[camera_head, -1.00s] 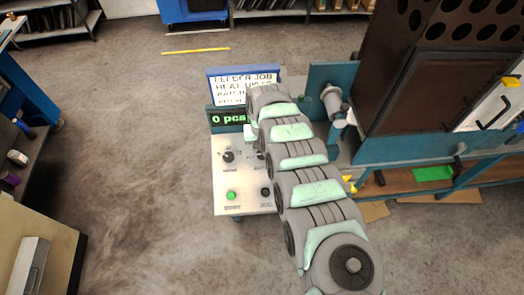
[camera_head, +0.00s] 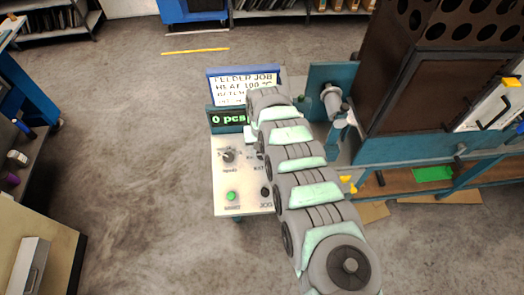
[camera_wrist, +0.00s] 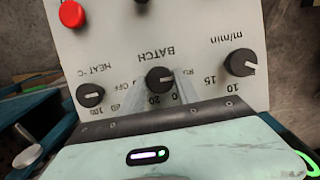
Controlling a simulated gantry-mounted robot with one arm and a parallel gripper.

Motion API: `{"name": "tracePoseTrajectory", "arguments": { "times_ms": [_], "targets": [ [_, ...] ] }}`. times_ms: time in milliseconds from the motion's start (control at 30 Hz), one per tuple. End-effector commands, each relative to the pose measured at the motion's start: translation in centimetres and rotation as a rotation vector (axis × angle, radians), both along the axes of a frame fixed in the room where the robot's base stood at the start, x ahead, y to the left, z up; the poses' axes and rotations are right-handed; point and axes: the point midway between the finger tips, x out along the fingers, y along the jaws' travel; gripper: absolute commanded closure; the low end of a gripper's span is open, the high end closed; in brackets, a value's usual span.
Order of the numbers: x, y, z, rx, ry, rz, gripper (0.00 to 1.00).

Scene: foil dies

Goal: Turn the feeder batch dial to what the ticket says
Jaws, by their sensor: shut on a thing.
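In the wrist view the feeder panel (camera_wrist: 105,45) appears upside down. The black BATCH dial (camera_wrist: 157,76) is in its middle, with a pale pointer mark towards the right. My gripper (camera_wrist: 163,88) is shut on this dial, one finger on each side; the fingers partly cover its scale, where 20 and 0 show. In the head view my arm hides the gripper and the BATCH dial. The ticket (camera_head: 240,88) stands behind the panel and reads FEEDER JOB, HEAT 100 °C; its lower lines, including the batch line, are too small and partly hidden. The green display (camera_head: 228,119) reads 0 pcs.
The HEAT dial (camera_wrist: 91,95) and the m/min dial (camera_wrist: 241,62) flank the BATCH dial closely. A red button (camera_wrist: 72,14) is at the upper left. The head view shows a green button (camera_head: 231,196) and a dark machine (camera_head: 430,60) to the right.

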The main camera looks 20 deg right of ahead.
Motion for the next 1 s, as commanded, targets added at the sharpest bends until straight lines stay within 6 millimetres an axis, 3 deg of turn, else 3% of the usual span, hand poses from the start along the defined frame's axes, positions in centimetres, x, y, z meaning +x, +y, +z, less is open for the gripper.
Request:
{"name": "tracePoseTrajectory", "arguments": {
  "times_ms": [133,567,1000],
  "targets": [
    [0.01,0.00,0.01,0.000,0.000,0.000,1.00],
    [-0.04,-0.03,0.32,0.023,-0.007,-0.074,1.00],
    [-0.18,-0.20,0.36,0.130,-0.041,-0.420,1.00]
  ]
}}
